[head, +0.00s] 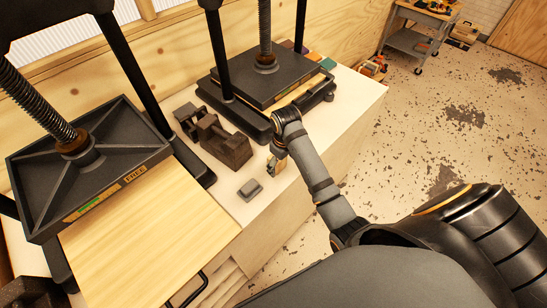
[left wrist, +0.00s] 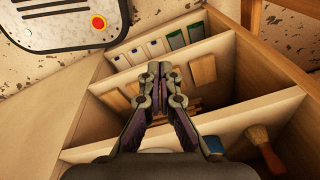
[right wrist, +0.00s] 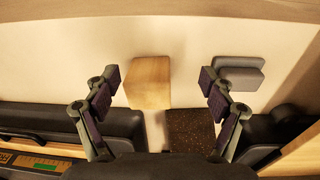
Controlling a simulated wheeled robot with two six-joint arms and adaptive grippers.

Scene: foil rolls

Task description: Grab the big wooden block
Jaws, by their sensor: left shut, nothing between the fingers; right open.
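The big wooden block (right wrist: 150,82) stands on the pale worktop. In the right wrist view it lies between the two spread fingers of my right gripper (right wrist: 160,79), closer to the left finger, with gaps on both sides. In the head view my right gripper (head: 277,152) is over the block (head: 281,167) and hides part of it. My left gripper (left wrist: 153,72) is shut and empty above an open compartmented drawer; it does not show in the head view.
A grey block (right wrist: 238,74) lies right of the wooden block in the right wrist view. A dark speckled piece (right wrist: 190,130) is near it. In the head view dark blocks (head: 226,147) stand between two screw presses (head: 90,165) (head: 270,78).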

